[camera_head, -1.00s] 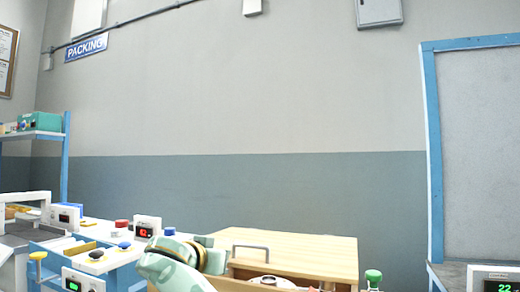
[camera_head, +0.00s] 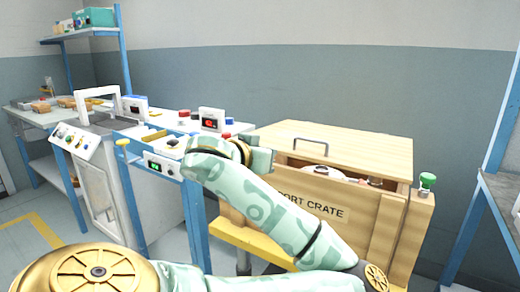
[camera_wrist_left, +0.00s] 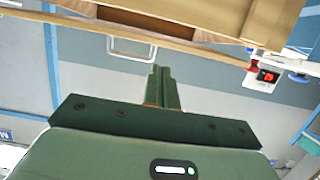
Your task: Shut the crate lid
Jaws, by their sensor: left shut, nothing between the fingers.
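The wooden crate (camera_head: 365,208), with dark lettering ending "ORT CRATE" on its front, stands right of centre in the head view. Its pale wooden lid (camera_head: 360,148) bears a grey bar handle (camera_head: 311,139). A gap shows between the lid's front edge and the front wall, with a white round item (camera_head: 320,169) inside. My left gripper (camera_head: 270,160) is at the crate's front left corner, near the lid's edge; I cannot tell whether it touches. In the left wrist view its fingers (camera_wrist_left: 162,86) are shut and empty, with the handle (camera_wrist_left: 132,47) beyond. My right gripper is not in view.
A green-knobbed post (camera_head: 427,182) stands at the crate's right end. A blue-framed shelf (camera_head: 490,185) is at the right. Open floor (camera_head: 40,235) shows at lower left.

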